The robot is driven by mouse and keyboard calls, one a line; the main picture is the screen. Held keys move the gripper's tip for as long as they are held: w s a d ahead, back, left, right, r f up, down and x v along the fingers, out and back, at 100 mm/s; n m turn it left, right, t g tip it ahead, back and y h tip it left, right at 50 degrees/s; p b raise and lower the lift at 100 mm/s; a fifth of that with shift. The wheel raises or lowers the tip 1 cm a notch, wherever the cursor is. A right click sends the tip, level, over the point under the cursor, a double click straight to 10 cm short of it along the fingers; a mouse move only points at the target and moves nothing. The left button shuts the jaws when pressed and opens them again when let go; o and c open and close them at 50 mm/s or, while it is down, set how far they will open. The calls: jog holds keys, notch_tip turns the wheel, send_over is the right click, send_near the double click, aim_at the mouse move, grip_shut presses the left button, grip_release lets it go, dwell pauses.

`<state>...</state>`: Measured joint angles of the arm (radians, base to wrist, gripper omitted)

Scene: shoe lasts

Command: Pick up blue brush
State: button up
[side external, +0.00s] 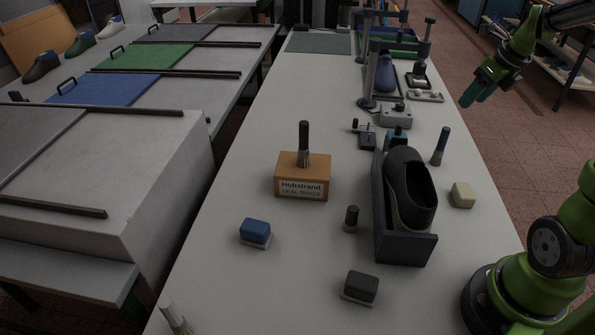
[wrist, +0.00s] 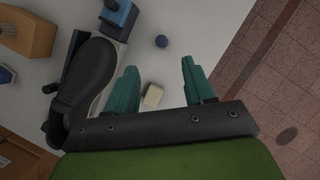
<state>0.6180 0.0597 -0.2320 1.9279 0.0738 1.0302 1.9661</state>
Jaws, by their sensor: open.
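A slim upright brush with a dark blue handle (side external: 441,146) stands on the table right of the black shoe. In the wrist view its round blue top (wrist: 162,41) shows from above, beyond the fingertips. A low blue block with a pale underside (side external: 255,231) lies at the left front; its edge shows at the wrist view's left (wrist: 5,74). I cannot tell whether this block is also a brush. My gripper (side external: 476,92) is open and empty, raised at the table's right side. Its teal fingers (wrist: 160,78) point down toward the table, apart from both blue things.
A black shoe (side external: 408,190) sits in a dark holder (side external: 405,250). A cream block (side external: 462,195) lies close to the blue-handled brush. An orange-brown box (side external: 302,184), a small dark brush (side external: 351,218) and a dark block (side external: 360,287) stand nearby. The table's left front is mostly clear.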

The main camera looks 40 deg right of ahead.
aim_at(441, 136)
jog(key=x, duration=1.1)
jog(key=shift+s+f, duration=0.1)
jog(key=shift+f, duration=0.05)
jog(key=x, duration=0.5)
jog(key=shift+s+f, duration=0.15)
jog(key=shift+s, duration=0.1)
grip_shut()
